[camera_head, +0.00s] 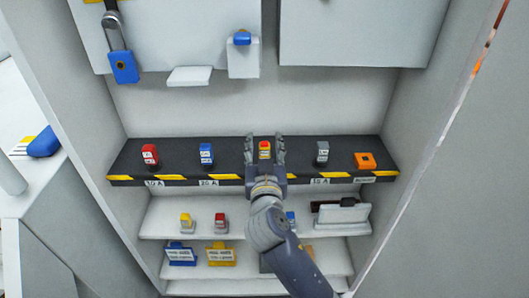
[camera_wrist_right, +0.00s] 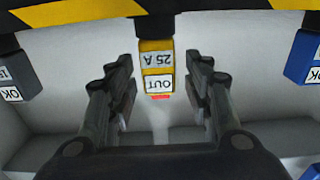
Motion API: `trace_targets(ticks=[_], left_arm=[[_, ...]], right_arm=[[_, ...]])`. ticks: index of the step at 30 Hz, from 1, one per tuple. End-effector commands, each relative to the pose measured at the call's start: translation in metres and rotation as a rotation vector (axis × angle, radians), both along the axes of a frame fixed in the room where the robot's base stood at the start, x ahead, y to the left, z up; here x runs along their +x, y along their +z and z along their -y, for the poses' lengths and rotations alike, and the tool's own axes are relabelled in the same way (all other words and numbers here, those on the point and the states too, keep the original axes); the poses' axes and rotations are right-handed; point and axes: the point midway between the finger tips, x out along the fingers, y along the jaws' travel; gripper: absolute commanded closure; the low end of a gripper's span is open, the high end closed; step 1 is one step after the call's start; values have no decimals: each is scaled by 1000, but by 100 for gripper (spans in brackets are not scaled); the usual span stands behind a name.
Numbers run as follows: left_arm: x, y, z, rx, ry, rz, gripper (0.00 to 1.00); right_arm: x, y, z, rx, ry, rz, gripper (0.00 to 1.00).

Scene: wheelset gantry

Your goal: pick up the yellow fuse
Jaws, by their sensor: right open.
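The yellow fuse (camera_head: 265,150) stands in the middle of the dark shelf strip, with a red patch on it. In the right wrist view the yellow fuse (camera_wrist_right: 157,66) shows labels "25 A" and "OUT", upside down in the picture, and a red part at its lower end. My right gripper (camera_head: 265,143) is open, with one finger to each side of the fuse. In the right wrist view my right gripper (camera_wrist_right: 158,75) has visible gaps on both sides of the fuse. My left gripper is not in view.
The dark strip (camera_head: 288,170) also holds a red fuse (camera_head: 150,156), a blue fuse (camera_head: 206,155), a grey fuse (camera_head: 322,153) and an orange block (camera_head: 365,160). A lower white shelf (camera_head: 155,224) bears another yellow fuse (camera_head: 186,223) and a red one (camera_head: 221,223). Cabinet walls close both sides.

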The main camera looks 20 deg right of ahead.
Motion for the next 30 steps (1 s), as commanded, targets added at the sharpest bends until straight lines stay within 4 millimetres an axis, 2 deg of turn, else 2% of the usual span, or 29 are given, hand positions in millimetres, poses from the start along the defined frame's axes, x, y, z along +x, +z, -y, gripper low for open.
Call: trace_targets(ticks=[6,12,26,28,30], left_arm=[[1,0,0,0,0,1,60],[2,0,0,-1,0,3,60],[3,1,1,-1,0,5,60],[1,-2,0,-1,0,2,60],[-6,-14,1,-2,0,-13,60]], right_arm=[[1,0,0,0,0,0,53],[0,0,0,0,0,0,99],[0,6,0,0,-1,2,100],[0,12,0,0,-1,3,100],[0,20,0,2,-1,4,100]])
